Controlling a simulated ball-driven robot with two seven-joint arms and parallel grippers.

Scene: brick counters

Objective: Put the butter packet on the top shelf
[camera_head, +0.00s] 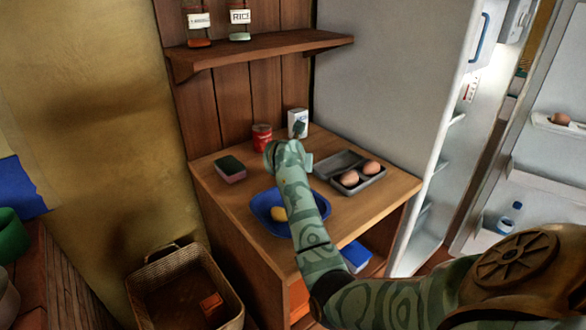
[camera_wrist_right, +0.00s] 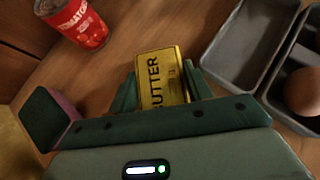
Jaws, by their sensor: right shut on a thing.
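The butter packet (camera_wrist_right: 162,78) is yellow with dark BUTTER lettering. In the right wrist view it sits between the two green fingers of my right gripper (camera_wrist_right: 160,88), which is shut on it. In the head view my right gripper (camera_head: 287,155) is over the back of the wooden counter, and hides the packet. The wooden wall shelf (camera_head: 268,46) is above the counter, with two labelled jars on its left part: one jar (camera_head: 199,22) and the RICE jar (camera_head: 239,20). The shelf's right part is bare. My left gripper is not in view.
On the counter (camera_head: 345,215) are a red tomato can (camera_head: 262,137), a white carton (camera_head: 298,121), a sponge (camera_head: 230,169), a grey tray (camera_head: 338,163) with eggs and a blue plate (camera_head: 262,207) with a yellow item. An open fridge (camera_head: 390,80) stands right; a basket (camera_head: 165,262) is lower left.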

